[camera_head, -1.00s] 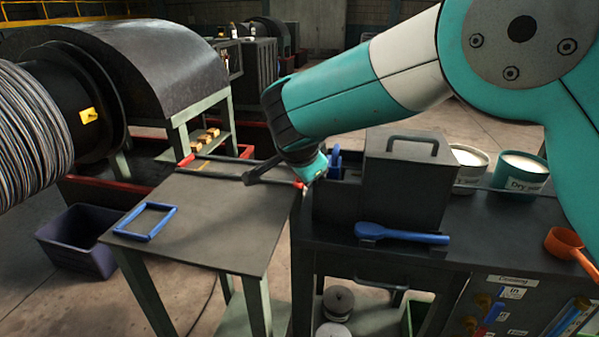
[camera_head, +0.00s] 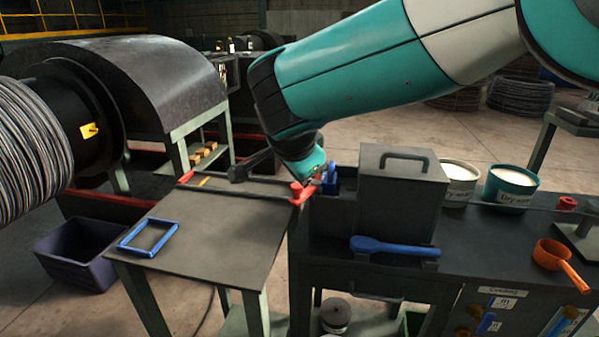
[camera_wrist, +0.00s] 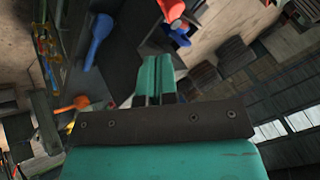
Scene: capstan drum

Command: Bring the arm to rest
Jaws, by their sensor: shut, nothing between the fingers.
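My gripper (camera_wrist: 156,70) shows in the wrist view as two teal fingers close together, shut and empty. In the head view my arm reaches in from the upper right and bends down at its wrist over the gap between the side table (camera_head: 215,240) and the bench (camera_head: 335,240). The fingers are hard to make out there. The wrist end is close to a red piece (camera_head: 303,192) and a blue piece (camera_head: 330,178) at the bench's left end. I cannot tell from the head view whether it touches them.
A blue frame (camera_head: 149,237) lies on the side table. The bench bears a dark lidded box (camera_head: 400,200), a blue ladle (camera_head: 393,247), an orange scoop (camera_head: 552,254) and two tubs. A wire drum (camera_head: 35,150) stands at left, a dark crate (camera_head: 78,252) below it.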

